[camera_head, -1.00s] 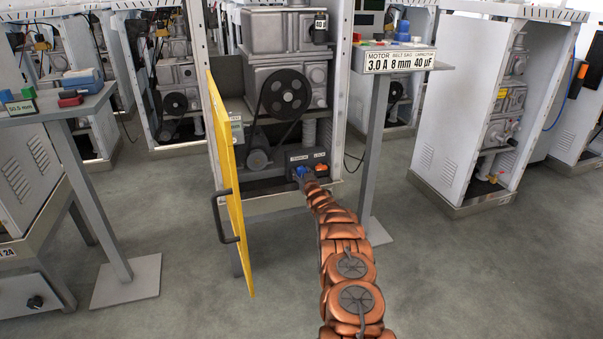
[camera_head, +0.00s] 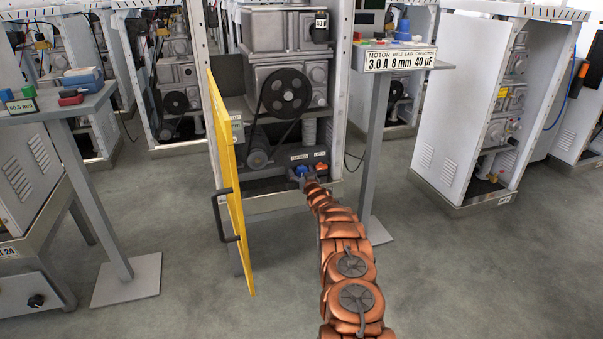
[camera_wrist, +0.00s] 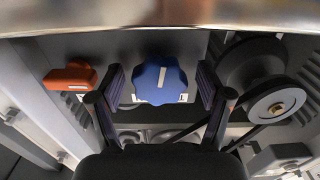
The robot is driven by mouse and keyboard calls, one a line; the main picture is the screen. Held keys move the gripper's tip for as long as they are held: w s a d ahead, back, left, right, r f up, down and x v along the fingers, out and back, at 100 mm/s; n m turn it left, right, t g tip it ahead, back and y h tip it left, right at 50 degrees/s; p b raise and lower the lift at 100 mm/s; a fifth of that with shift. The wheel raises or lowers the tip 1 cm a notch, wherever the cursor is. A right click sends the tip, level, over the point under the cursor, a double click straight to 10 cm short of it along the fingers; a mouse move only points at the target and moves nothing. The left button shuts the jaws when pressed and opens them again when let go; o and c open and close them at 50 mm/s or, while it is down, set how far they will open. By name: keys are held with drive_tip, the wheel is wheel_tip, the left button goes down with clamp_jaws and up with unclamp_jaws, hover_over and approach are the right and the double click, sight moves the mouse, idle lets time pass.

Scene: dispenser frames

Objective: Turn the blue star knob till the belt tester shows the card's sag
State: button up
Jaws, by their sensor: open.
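The blue star knob (camera_wrist: 170,70) with a white pointer line is in the middle of the wrist view; in the head view it shows small (camera_head: 301,171) at the cabinet's foot. My gripper (camera_wrist: 160,80) is open, one finger on each side of the knob, with a gap visible at the left. In the head view my arm's end partly hides the knob. A card (camera_head: 400,60) on a stand reads motor 3.0 A, belt sag 8 mm, capacitor 40 µF. A small grey box with a display (camera_head: 237,127), seemingly the belt tester, is partly behind the yellow door; its number is not legible.
An orange lever (camera_wrist: 70,76) sits just left of the knob in the wrist view. Belt pulleys (camera_wrist: 275,105) are to the right. The yellow door (camera_head: 228,185) stands open left of my arm. The card's stand post (camera_head: 374,150) is close on the right. The front floor is clear.

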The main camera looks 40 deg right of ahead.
drive_tip(key=shift+s+a+f, duration=0.15)
drive_tip(key=shift+s+a, duration=0.05)
drive_tip(key=shift+s, duration=0.1)
drive_tip(key=shift+s+a, duration=0.2)
drive_tip(key=shift+s, duration=0.5)
drive_tip(key=v, duration=0.9)
drive_tip(key=shift+s+a, duration=0.2)
drive_tip(key=shift+s, duration=0.15)
